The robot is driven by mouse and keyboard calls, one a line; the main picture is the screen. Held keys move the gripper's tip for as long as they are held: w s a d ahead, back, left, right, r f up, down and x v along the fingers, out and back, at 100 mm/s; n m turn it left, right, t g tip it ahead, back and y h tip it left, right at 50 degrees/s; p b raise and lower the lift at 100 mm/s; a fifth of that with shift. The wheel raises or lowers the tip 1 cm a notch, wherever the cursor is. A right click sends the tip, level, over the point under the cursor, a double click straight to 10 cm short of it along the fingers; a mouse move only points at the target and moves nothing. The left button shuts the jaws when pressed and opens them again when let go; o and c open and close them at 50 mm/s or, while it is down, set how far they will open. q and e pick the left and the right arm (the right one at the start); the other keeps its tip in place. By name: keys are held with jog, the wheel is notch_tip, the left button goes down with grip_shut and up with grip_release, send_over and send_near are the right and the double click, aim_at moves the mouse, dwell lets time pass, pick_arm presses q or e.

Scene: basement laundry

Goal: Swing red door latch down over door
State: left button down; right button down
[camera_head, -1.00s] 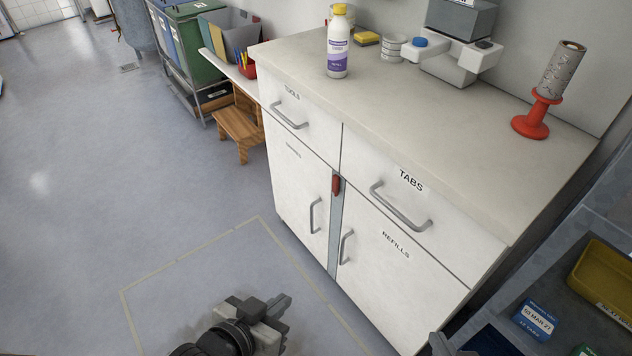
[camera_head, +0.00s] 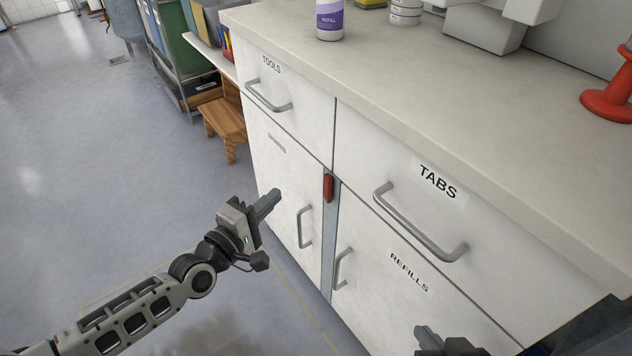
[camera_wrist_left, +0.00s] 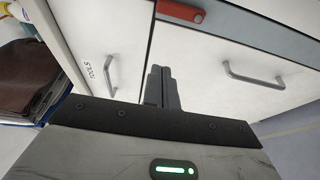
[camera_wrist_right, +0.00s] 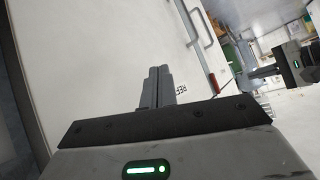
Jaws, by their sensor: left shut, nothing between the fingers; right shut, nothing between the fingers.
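The red door latch (camera_head: 328,188) is a small upright bar on the grey strip between the two lower doors, just under the drawers. It also shows in the left wrist view (camera_wrist_left: 181,14), near the top. My left gripper (camera_head: 272,199) is shut and empty, in front of the left lower door and left of the latch, apart from it; its fingers (camera_wrist_left: 161,88) show in the left wrist view. My right gripper (camera_head: 432,338) is at the bottom edge, in front of the REFILLS door (camera_head: 400,305); its shut, empty fingers (camera_wrist_right: 157,88) show in the right wrist view.
The left lower door has a bar handle (camera_head: 304,228), and the REFILLS door has another (camera_head: 342,268). The TABS drawer handle (camera_head: 420,222) juts out right of the latch. A wooden stool (camera_head: 225,122) stands left of the cabinet. Floor at left is clear.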

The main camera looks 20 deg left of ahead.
aim_at(328, 188)
pick_arm(q)
jog(key=shift+s+r, duration=0.1)
jog(key=shift+s, duration=0.1)
pick_arm(e)
jog(key=shift+s, duration=0.2)
